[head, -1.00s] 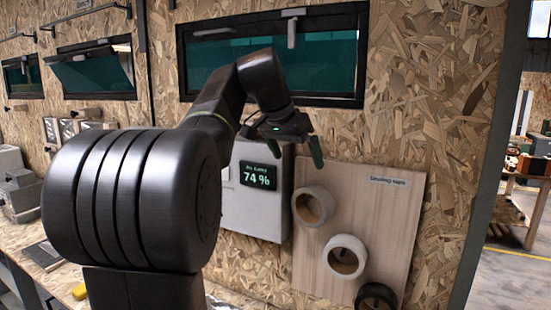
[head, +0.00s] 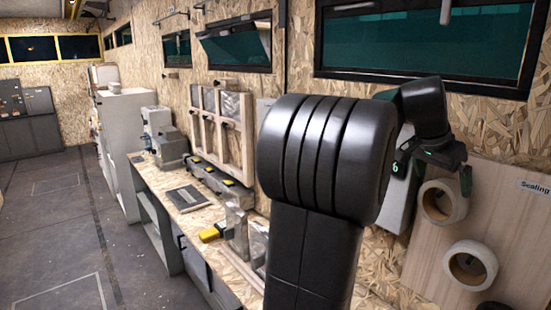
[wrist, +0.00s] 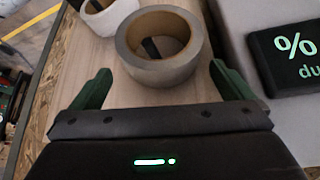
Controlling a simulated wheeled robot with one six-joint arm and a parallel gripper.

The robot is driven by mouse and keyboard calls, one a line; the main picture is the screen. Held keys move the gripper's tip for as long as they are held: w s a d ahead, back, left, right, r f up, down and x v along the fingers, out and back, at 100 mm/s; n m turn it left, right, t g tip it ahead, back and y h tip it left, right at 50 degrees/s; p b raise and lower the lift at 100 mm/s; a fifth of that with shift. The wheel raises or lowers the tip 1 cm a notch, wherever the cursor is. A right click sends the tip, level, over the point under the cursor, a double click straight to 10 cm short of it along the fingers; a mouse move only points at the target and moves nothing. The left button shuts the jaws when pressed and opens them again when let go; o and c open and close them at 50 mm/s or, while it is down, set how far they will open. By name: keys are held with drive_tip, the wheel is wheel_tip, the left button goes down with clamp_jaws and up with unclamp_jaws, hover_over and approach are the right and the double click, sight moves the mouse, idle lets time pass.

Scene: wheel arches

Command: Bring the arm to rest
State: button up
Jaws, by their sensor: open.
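My gripper (head: 437,168) is raised in front of the wall at the right of the head view, with my dark arm bent behind it. In the wrist view its two green fingers (wrist: 160,85) stand wide apart with nothing between them. A grey tape roll (wrist: 160,45) on the wooden board (wrist: 112,88) shows beyond the fingers; I cannot tell the exact gap. The roll also shows in the head view (head: 430,203), just below the gripper. A grey box with a display (wrist: 290,50) is at the right of the wrist view. My arm hides most of that box in the head view.
A second, paler tape roll (head: 462,272) is lower on the board. A workbench (head: 186,212) runs along the wall with a yellow-ended tool (head: 210,235) and several grey boxes. Windows (head: 425,40) are above. The floor (head: 60,245) at the left is clear.

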sight(443, 183)
drive_tip(key=x, duration=0.3)
drive_tip(key=shift+d+f, duration=0.1)
drive_tip(key=shift+f, duration=0.15)
drive_tip(key=shift+s+a+r, duration=0.4)
drive_tip(key=shift+a+r, duration=0.1)
drive_tip(key=shift+w+d, duration=0.1)
